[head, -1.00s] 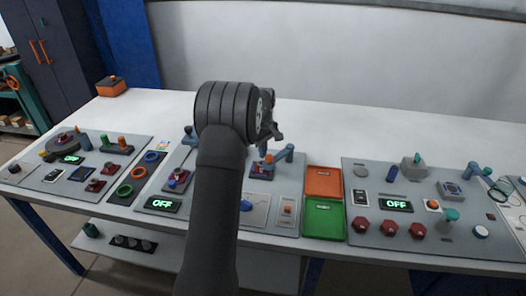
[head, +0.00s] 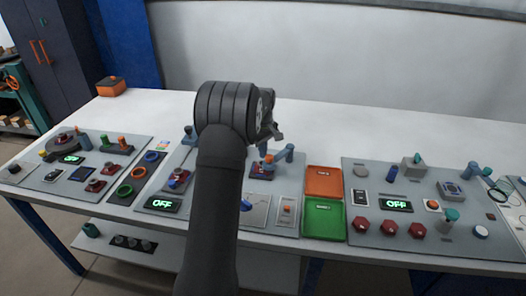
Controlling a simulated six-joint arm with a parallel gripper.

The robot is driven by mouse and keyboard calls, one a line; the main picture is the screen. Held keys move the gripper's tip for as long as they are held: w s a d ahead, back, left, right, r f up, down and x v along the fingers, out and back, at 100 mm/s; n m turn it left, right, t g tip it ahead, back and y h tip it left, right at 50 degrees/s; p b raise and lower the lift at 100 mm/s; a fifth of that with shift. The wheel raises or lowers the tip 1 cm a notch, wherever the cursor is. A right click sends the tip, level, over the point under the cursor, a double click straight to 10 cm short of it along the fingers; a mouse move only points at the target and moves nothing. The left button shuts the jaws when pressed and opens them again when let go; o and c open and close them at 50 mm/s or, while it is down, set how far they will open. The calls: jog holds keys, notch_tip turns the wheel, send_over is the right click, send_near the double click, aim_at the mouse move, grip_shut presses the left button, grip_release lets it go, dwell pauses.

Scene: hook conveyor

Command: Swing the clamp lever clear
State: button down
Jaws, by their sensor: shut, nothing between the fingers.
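My gripper (head: 275,133) shows only in part past my dark wrist, above the middle panel; it is shut and empty. Just below it on this panel is a small fixture (head: 262,171) with a dark blue and red base and an orange-red part. A blue lever-like arm (head: 285,154) stands at this fixture's right, close under the gripper. Whether this is the clamp lever, and whether the gripper touches it, I cannot tell. Another blue-handled part (head: 188,131) stands at the panel's back left. My arm hides part of the middle panel.
An orange tray (head: 323,181) and a green tray (head: 323,219) lie right of the middle panel. The right panel (head: 370,241) carries red knobs, a lit OFF display (head: 397,205) and blue levers. The left panel (head: 33,179) holds several controls.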

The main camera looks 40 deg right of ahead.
jog(key=c, duration=1.1)
grip_release()
jog(key=shift+c, duration=0.2)
notch_tip(320, 180, up, 17)
jog(key=shift+r, duration=0.2)
